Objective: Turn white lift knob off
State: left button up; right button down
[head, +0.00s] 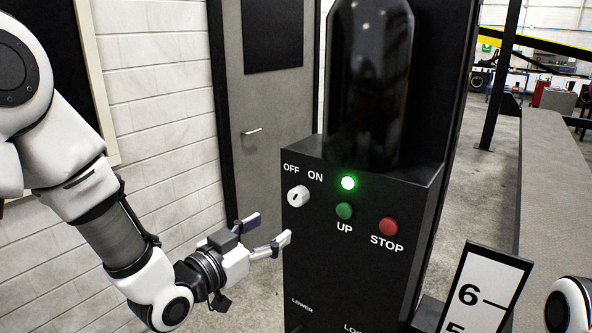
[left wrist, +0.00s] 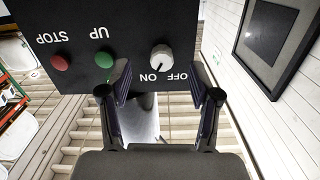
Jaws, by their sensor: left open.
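The white lift knob (head: 298,196) sits on the front of the black control box, below the OFF and ON labels. It also shows in the left wrist view (left wrist: 161,56), upside down, with a dark pointer line; I cannot tell exactly which label it points to. A green lamp (head: 348,183) to the right of the knob is lit. My left gripper (head: 270,230) is open and empty, below and left of the knob. In the left wrist view its fingers (left wrist: 161,82) are spread, with the knob beyond and between them, apart from both. My right gripper is out of view.
A green UP button (head: 344,211) and a red STOP button (head: 388,227) stand to the right of the knob. A dark cylinder (head: 368,80) stands on the box. A numbered sign (head: 483,290) is at lower right. A grey door (head: 262,120) is behind.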

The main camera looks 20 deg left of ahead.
aim_at(294, 199)
pick_arm(q)
jog(key=w+r+p, duration=0.1)
jog(key=w, duration=0.1)
jog(key=w+d+r+p, duration=0.1)
jog(key=w, duration=0.1)
jog(key=w+d+r+p, duration=0.1)
jog(key=w, duration=0.2)
jog(key=shift+d, duration=0.2)
jog(key=shift+w+d, duration=0.15)
jog(key=shift+w, duration=0.15)
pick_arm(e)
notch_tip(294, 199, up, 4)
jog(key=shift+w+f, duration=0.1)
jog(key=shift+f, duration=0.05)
pick_arm(q)
jog(key=shift+f, duration=0.1)
jog(key=c, duration=1.1)
